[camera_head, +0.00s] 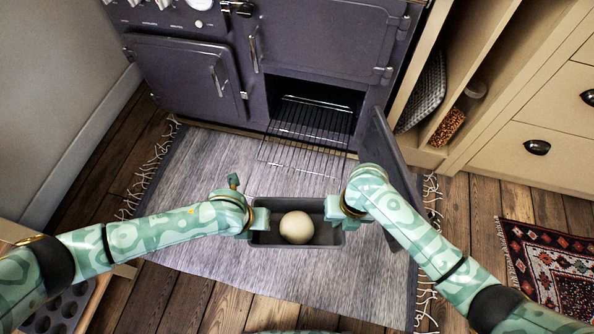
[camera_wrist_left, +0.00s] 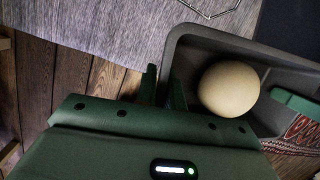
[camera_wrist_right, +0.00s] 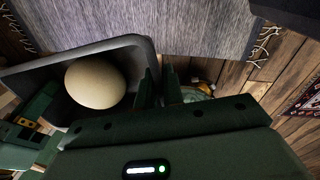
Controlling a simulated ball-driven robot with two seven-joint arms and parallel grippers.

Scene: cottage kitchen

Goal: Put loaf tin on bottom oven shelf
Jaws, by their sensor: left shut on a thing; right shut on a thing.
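The dark grey loaf tin (camera_head: 270,239) hangs level between my two grippers in front of the oven, with a round pale dough ball (camera_head: 297,227) inside. My left gripper (camera_head: 258,218) is shut on the tin's left end wall; the left wrist view shows its fingers (camera_wrist_left: 162,88) on either side of the wall. My right gripper (camera_head: 338,210) is shut on the right end wall, and its fingers (camera_wrist_right: 160,88) also show in the right wrist view. The lower right oven compartment stands open, with a wire shelf (camera_head: 300,135) pulled partly out of it.
The open oven door (camera_head: 388,150) stands out to the right of the shelf, close to my right arm. A grey fringed rug (camera_head: 200,170) covers the floor. Wooden cabinets (camera_head: 545,115) stand at the right. A muffin tin (camera_head: 62,310) is at the lower left.

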